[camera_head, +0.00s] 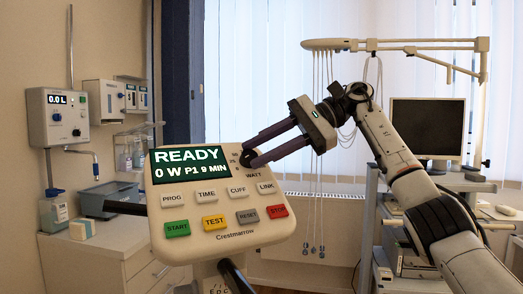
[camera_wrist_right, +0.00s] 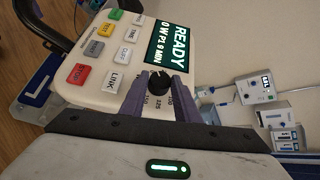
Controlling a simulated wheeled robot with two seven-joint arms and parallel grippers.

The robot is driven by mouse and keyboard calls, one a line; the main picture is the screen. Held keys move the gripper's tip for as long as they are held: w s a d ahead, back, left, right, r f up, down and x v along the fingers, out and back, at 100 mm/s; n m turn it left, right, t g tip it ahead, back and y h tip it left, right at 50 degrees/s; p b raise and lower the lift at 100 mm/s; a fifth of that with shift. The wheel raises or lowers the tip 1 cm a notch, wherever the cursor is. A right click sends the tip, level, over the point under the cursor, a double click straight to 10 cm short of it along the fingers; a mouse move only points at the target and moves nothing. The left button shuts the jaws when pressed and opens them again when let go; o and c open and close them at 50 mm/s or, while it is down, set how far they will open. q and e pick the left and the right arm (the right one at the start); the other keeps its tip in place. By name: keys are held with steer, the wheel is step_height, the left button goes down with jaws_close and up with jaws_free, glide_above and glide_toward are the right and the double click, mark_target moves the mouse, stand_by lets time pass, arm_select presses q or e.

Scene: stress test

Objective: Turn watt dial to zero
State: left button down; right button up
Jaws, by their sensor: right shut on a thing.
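The beige console (camera_head: 224,240) stands in front of me, its screen (camera_head: 189,163) reading "READY", "0 W P1 9 MIN". The black watt dial (camera_head: 247,157) is at the upper right of the console's face, partly hidden by my fingers. My right gripper (camera_head: 254,149) reaches in from the right, its dark fingers at the dial. In the right wrist view the dial (camera_wrist_right: 160,88) sits between the two fingertips of my right gripper (camera_wrist_right: 161,90), which are shut on it. Scale numbers show beside the dial, partly covered. My left gripper is in neither view.
Coloured and pale buttons, including START (camera_head: 177,229) and STOP (camera_head: 278,211), lie below the screen, close to the dial. A dark handlebar (camera_head: 235,277) is in front. A counter (camera_head: 88,248) stands left, a monitor (camera_head: 427,127) right. Cords hang behind my right arm.

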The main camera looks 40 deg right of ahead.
steer(key=shift+f, duration=0.1)
steer(key=o, duration=1)
steer(key=shift+w, duration=0.1)
steer(key=shift+o, duration=0.2)
steer(key=v, duration=1)
steer(key=shift+s+d, duration=0.1)
steer(key=shift+s, duration=0.15)
